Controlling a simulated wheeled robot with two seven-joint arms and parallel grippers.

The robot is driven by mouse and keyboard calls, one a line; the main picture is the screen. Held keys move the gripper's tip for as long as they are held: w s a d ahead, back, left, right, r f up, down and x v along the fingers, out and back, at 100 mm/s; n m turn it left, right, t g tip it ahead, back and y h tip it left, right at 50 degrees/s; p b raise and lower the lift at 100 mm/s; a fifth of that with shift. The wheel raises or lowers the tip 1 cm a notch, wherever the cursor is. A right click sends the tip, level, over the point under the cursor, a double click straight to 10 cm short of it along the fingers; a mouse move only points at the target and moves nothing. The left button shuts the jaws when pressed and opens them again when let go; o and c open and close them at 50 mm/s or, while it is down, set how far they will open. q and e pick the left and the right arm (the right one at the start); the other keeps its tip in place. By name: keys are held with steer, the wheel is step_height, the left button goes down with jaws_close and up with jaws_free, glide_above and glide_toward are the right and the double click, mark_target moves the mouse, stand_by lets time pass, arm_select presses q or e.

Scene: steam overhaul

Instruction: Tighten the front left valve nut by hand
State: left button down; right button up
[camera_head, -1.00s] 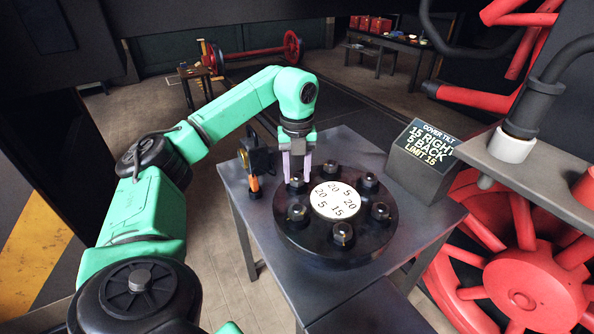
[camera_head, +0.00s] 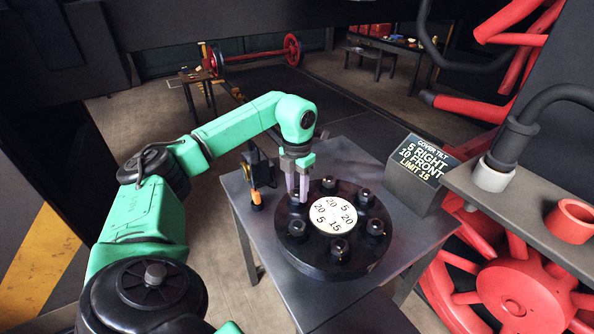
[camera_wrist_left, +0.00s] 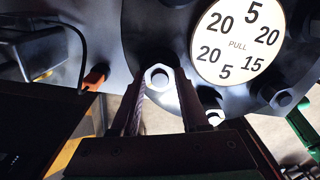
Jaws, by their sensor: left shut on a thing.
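The round black cover (camera_head: 310,262) lies on a grey metal table, with a ring of dark nuts around a white number dial (camera_head: 333,215). My left gripper (camera_head: 298,197) points down at the cover's left rear as the head view shows it. Its fingers are shut on a valve nut, whose pale hexagonal ring (camera_wrist_left: 158,77) shows between the fingertips in the left wrist view. The nut nearer the front left in the head view (camera_head: 298,229) is free of the gripper. My right gripper is not in view.
A display box (camera_head: 418,170) right of the cover reads "COVER TILT, 5 RIGHT, 10 FRONT, LIMIT 15". An orange-tipped tool (camera_head: 256,197) stands by the table's left edge. Red wheels (camera_head: 530,295) and a grey ledge (camera_head: 545,205) crowd the right side.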

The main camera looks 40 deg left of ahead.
mark_target(298, 191)
arm_select(q)
steer(key=shift+m+p, duration=0.35)
steer(key=shift+m, duration=1.15)
steer(key=shift+c, duration=2)
jaws_free()
step_height(298, 191, up, 8)
steer(key=shift+w+f+b, duration=0.1)
steer(key=shift+b, duration=0.2)
step_height(298, 191, up, 7)
steer(key=p, duration=0.3)
steer(key=shift+f, duration=0.15)
